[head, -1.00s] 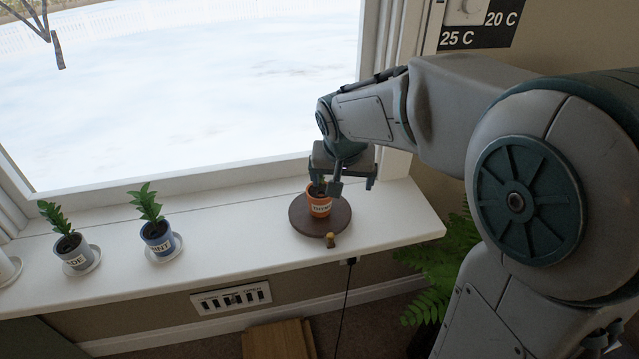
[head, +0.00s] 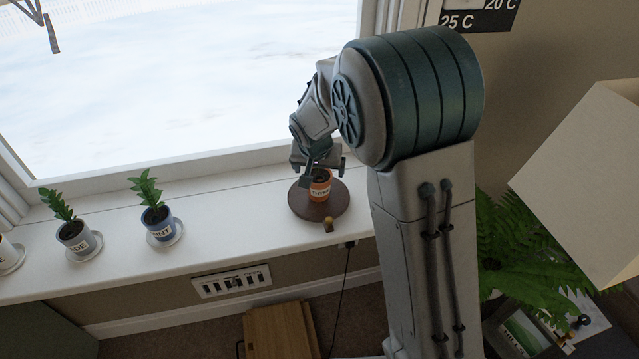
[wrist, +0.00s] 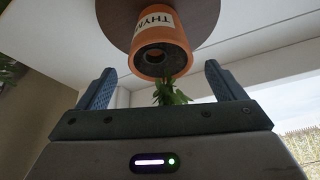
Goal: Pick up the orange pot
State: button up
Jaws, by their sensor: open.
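The orange pot (head: 321,191) stands upright on a round brown disc (head: 303,206) on the white windowsill, with a small green plant in it. Its label reads THYM, the rest cut off, in the wrist view (wrist: 172,40). My gripper (head: 322,177) is at the pot's top, its fingers open. In the wrist view my gripper (wrist: 160,66) has one finger to each side of the plant and pot rim, with gaps between. Nothing is held. My gripper hides part of the plant in the head view.
A blue pot (head: 160,232) and a grey pot (head: 73,238) with plants stand on saucers to the left. A small wooden peg (head: 328,225) is at the disc's front edge. The window (head: 180,90) is behind. A lampshade (head: 590,180) and fern (head: 520,240) are at right.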

aim_at(318, 176)
jog(key=shift+s+a+p+x, duration=0.15)
jog(key=shift+p+x, duration=0.15)
jog(key=shift+x, duration=1)
jog(key=shift+s+a+p+x, duration=0.15)
jog(key=shift+p+x, duration=0.15)
jog(key=shift+x, duration=1)
jog(key=shift+d+f, duration=0.15)
jog(key=c, duration=1.3)
